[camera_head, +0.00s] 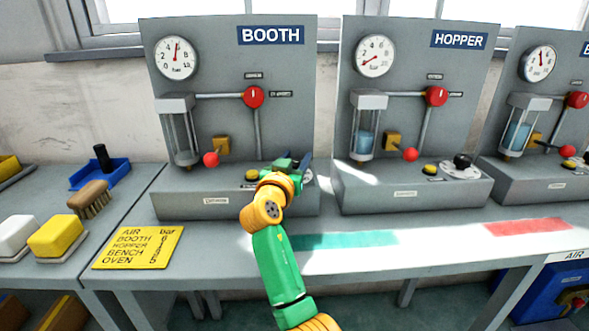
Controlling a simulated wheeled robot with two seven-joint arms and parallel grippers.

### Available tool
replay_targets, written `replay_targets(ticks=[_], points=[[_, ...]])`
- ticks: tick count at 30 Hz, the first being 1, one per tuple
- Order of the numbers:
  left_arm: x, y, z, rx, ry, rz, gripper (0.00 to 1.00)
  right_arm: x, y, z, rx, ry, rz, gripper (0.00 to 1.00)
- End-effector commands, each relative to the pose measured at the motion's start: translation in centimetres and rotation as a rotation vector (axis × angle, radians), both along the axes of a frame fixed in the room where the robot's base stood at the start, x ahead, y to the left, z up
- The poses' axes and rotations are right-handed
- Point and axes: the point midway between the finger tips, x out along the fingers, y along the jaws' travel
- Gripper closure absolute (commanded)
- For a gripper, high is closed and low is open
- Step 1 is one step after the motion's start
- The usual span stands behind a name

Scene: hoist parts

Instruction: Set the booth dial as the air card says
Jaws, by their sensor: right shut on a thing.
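The grey booth panel (285,75) stands at centre left under a "BOOTH" sign. Its round gauge (177,58) has the needle pointing nearly straight up. My right gripper (294,168) is shut at the right of the panel's base, where the booth dial sits. The knob is hidden by the jaws; only part of the dial's white plate (308,176) shows. The yellow air card (138,248) lies on the table at front left. It lists booth, hopper, bench and oven under "bar"; its figures are too small to read surely. My left gripper is not in view.
A yellow button (251,175) and red-knobbed levers are close to the gripper. The hopper panel (410,90), with its black dial (463,161), stands to the right. A brush (90,197), blue tray (100,176) and yellow block (56,236) lie left.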

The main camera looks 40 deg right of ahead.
Motion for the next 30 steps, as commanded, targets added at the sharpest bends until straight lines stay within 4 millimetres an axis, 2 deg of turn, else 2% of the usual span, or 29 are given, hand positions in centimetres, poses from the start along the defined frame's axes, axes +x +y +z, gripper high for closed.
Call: replay_targets(ticks=[13,14,15,24,30], points=[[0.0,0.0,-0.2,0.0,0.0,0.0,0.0,0.0,-0.1,0.1,0.0,0.0,-0.009,1.0],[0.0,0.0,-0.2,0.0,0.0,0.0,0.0,0.0,-0.1,0.1,0.0,0.0,-0.009,0.43],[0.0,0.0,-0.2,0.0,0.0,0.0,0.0,0.0,-0.1,0.1,0.0,0.0,-0.009,0.39],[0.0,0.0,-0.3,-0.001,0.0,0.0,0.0,-0.2,0.2,0.0,0.0,-0.001,-0.007,0.39],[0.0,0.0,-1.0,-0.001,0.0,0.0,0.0,-2.7,3.4,-0.2,0.003,-0.003,-0.005,0.39]])
